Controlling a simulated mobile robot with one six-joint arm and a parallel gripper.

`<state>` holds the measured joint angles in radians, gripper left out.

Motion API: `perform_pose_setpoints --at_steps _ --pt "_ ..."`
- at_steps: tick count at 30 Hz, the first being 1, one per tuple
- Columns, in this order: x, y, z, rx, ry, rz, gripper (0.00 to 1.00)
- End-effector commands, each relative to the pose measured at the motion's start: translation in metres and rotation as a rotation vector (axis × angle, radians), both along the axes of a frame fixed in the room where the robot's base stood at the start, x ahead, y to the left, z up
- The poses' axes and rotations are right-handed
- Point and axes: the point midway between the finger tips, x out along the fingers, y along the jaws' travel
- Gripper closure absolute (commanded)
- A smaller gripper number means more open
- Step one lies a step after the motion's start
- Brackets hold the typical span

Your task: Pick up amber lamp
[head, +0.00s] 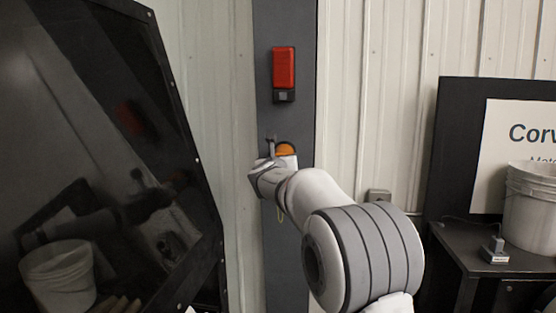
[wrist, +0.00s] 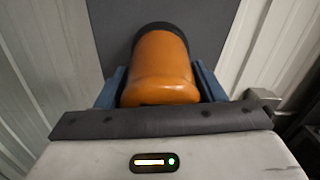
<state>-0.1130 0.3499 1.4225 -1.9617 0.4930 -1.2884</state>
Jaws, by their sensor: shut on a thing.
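The amber lamp (wrist: 160,70) is an orange, rounded cylinder with a dark collar at its far end, against a dark grey post (wrist: 100,22). In the wrist view it sits between the blue fingers of my gripper (wrist: 160,88), which is shut on it from both sides. In the head view only a small orange part of the lamp (head: 286,149) shows above my gripper (head: 272,150); my wrist hides the rest. The dark collar appears to meet the post; I cannot tell whether the lamp is fixed to it.
A red lamp (head: 284,68) is on the post above. A large dark glossy panel (head: 110,130) stands close on the left. On the right are a dark bench (head: 480,258), a white bucket (head: 530,215), a small grey block (head: 495,252) and a sign (head: 515,135).

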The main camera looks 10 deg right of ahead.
Motion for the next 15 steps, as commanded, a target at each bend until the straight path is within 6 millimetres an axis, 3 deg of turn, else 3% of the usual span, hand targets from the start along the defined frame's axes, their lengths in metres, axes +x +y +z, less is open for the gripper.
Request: perform_pose_setpoints --at_steps 7,15 --pt "-0.024 0.009 0.021 0.000 -0.005 0.002 0.65" --pt "-0.085 0.030 0.054 0.001 -0.006 0.002 0.65"
